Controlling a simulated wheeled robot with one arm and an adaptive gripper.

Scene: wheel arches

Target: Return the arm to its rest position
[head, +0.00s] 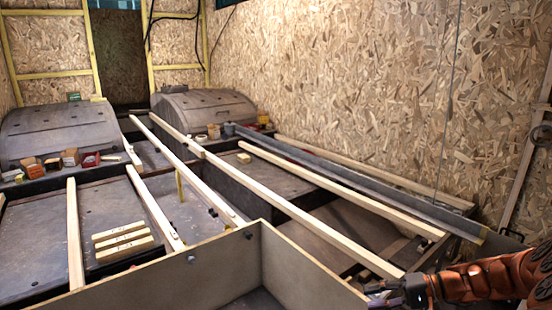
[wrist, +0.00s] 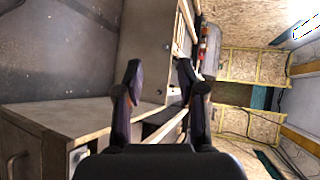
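My orange arm (head: 490,278) reaches in from the lower right of the head view. My gripper (head: 383,292) is at its left end, low in the picture by the near end of a long pale batten. In the wrist view my gripper (wrist: 158,76) has its two dark fingers apart, with no object held between them. The wrist view looks along a grey panel and the battens towards the chipboard walls.
Long pale battens (head: 285,206) and a grey beam (head: 360,184) run lengthwise. Two grey wheel arches (head: 205,108) stand at the back with small boxes (head: 70,157) in front. Short wood blocks (head: 122,240) lie at left. A grey box wall (head: 160,283) is nearest. A chipboard wall (head: 370,90) bounds the right.

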